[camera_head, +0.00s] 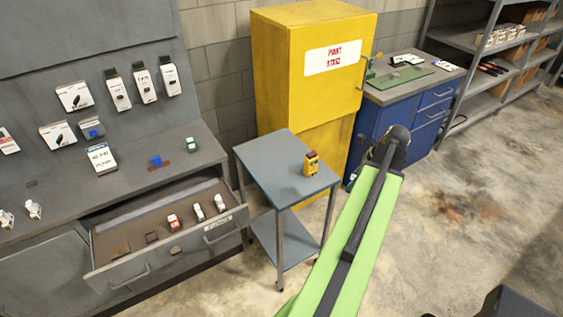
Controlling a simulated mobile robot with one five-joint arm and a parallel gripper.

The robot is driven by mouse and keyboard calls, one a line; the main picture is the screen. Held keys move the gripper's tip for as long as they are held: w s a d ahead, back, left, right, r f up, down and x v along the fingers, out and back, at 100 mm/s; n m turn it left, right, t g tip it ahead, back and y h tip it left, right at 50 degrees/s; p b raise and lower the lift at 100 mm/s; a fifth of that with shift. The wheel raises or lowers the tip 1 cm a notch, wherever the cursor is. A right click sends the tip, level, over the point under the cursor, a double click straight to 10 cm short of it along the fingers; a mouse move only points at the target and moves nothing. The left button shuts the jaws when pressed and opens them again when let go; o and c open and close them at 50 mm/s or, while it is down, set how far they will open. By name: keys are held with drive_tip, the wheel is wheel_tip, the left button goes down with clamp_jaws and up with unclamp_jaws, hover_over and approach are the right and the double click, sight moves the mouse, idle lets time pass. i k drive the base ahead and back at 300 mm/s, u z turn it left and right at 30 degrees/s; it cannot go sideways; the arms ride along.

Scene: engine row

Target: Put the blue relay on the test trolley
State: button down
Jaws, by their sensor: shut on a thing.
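The test trolley (268,165) is a small grey two-shelf table in the middle of the view. A yellow block with a dark red top (311,164) stands upright on its right part. A small blue block (156,160) lies on the workbench at left, beside a reddish patch; I cannot tell if it is the blue relay. My gripper (393,146) is at the end of my green arm, right of the trolley in the picture, in front of the blue cabinet. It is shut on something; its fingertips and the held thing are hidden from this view.
The workbench's open drawer (140,271) juts out left of the trolley, with several small red and white blocks inside. A green block (192,145) stands on the bench. A yellow cabinet (300,80) rises behind the trolley. The trolley's left and front top are clear.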

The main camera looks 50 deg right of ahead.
sight(266, 160)
drive_tip(key=i, duration=0.9)
drive_tip(key=u, duration=0.05)
